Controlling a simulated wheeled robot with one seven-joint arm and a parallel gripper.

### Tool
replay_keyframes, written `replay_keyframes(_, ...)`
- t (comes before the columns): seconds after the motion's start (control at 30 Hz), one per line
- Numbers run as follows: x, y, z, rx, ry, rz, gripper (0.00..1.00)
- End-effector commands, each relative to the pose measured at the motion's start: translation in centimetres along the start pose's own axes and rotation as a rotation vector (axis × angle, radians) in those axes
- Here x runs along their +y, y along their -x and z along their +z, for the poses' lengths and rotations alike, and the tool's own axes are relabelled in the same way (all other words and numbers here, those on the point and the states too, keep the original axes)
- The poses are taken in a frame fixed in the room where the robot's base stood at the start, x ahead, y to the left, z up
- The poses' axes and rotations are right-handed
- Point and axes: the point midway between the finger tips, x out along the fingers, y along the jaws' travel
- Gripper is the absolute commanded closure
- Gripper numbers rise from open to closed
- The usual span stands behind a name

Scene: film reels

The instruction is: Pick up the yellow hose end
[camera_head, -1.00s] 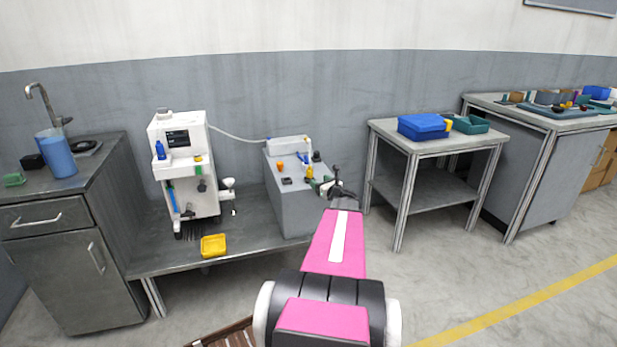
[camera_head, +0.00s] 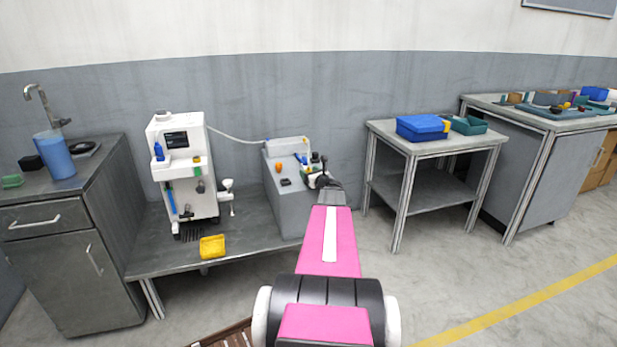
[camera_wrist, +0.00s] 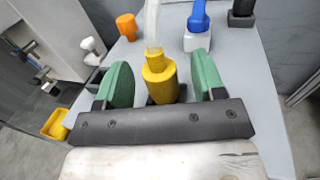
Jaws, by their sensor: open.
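The yellow hose end (camera_wrist: 160,80) shows in the wrist view, with a pale clear hose (camera_wrist: 152,25) running away from its far end. My gripper (camera_wrist: 162,82) is open. Its two green fingers stand on the left and right of the yellow hose end, with a visible gap on each side. In the head view my gripper (camera_head: 318,180) is at the right end of the grey box (camera_head: 290,205); the yellow hose end is hard to make out there.
On the grey box are an orange cap (camera_wrist: 127,25), a blue-topped white bottle (camera_wrist: 197,30) and a black block (camera_wrist: 241,12). A white machine (camera_head: 183,170) and a yellow tray (camera_head: 212,246) stand to the left on the low bench (camera_head: 160,256). A side table (camera_head: 470,142) stands right.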

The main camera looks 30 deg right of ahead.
Motion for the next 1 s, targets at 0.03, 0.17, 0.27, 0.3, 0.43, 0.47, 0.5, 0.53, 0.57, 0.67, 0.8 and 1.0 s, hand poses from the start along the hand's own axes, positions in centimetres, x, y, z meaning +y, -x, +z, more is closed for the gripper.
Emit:
replay_keyframes(0.03,-0.1,-0.7,-0.1,0.0,0.0,0.0,0.37)
replay_keyframes(0.17,0.0,-0.9,0.0,0.001,0.0,-0.001,0.37)
replay_keyframes(0.27,0.0,-0.9,0.0,0.001,0.0,-0.001,0.37)
replay_keyframes(0.3,0.0,-0.9,0.0,0.0,0.0,-0.001,0.41)
replay_keyframes(0.43,0.0,-0.9,0.0,0.0,0.0,-0.001,0.83)
replay_keyframes(0.47,0.0,-0.9,0.0,0.0,0.0,-0.001,0.92)
replay_keyframes(0.5,0.0,-0.9,0.0,0.0,0.0,-0.001,0.92)
replay_keyframes(0.53,0.0,-0.9,0.0,0.0,0.0,-0.001,0.92)
replay_keyframes(0.57,0.0,-0.9,0.0,0.0,0.0,-0.001,0.92)
replay_keyframes(0.67,0.0,-0.9,0.0,0.0,0.0,-0.001,0.92)
replay_keyframes(0.8,0.0,-0.9,0.1,0.0,0.0,-0.001,0.92)
replay_keyframes(1.0,0.0,-0.8,1.2,-0.001,-0.001,-0.001,0.92)
